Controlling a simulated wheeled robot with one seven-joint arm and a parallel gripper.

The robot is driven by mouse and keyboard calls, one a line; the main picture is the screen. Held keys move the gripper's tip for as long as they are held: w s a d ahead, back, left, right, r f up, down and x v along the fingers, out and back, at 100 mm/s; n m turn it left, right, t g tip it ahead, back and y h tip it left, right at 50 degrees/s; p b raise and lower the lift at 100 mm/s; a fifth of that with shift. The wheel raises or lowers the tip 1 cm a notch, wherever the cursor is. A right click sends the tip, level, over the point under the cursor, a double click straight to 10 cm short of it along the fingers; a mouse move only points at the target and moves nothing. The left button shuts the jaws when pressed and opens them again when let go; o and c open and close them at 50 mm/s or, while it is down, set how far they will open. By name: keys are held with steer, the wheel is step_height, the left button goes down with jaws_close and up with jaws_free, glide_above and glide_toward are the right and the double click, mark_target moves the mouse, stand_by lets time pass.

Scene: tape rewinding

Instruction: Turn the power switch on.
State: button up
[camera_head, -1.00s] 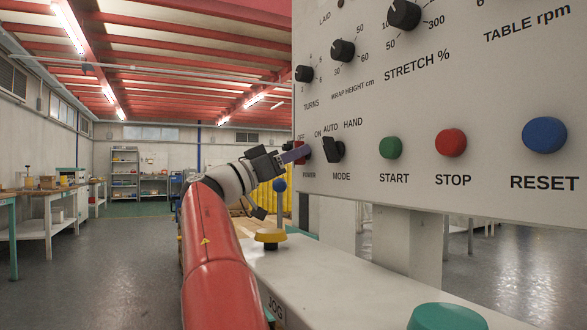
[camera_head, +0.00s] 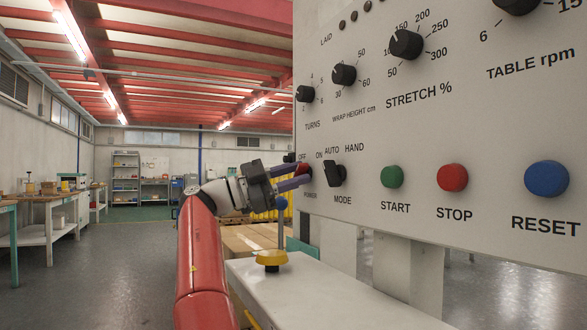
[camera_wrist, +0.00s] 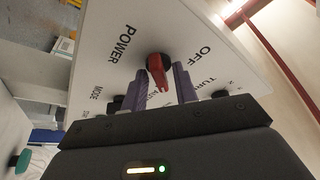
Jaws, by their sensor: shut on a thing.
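The red power switch (camera_wrist: 157,68) is a knob on the white control panel, between the OFF and POWER labels in the wrist view. My gripper (camera_wrist: 160,84) has its two purple fingers on either side of the knob's handle and is shut on it. The handle points down in that picture, away from OFF; the ON label is not readable there. In the head view, the switch (camera_head: 305,173) shows as a red patch at the panel's left edge, partly hidden by my gripper (camera_head: 303,174).
The black MODE knob (camera_head: 334,174) is close to the right of my fingers. Green START (camera_head: 392,177), red STOP (camera_head: 452,178) and blue RESET (camera_head: 547,179) buttons lie farther right. A yellow-based blue-topped lever (camera_head: 272,257) stands just below my gripper.

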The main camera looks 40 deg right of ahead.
steer(key=shift+m+y+p, duration=0.3)
steer(key=shift+m, duration=0.3)
steer(key=o, duration=0.6)
steer(key=v, duration=0.7)
steer(key=shift+w+a+f+p, duration=0.2)
steer(key=shift+a+p, duration=0.1)
steer(key=shift+p, duration=0.15)
steer(key=shift+r, duration=0.15)
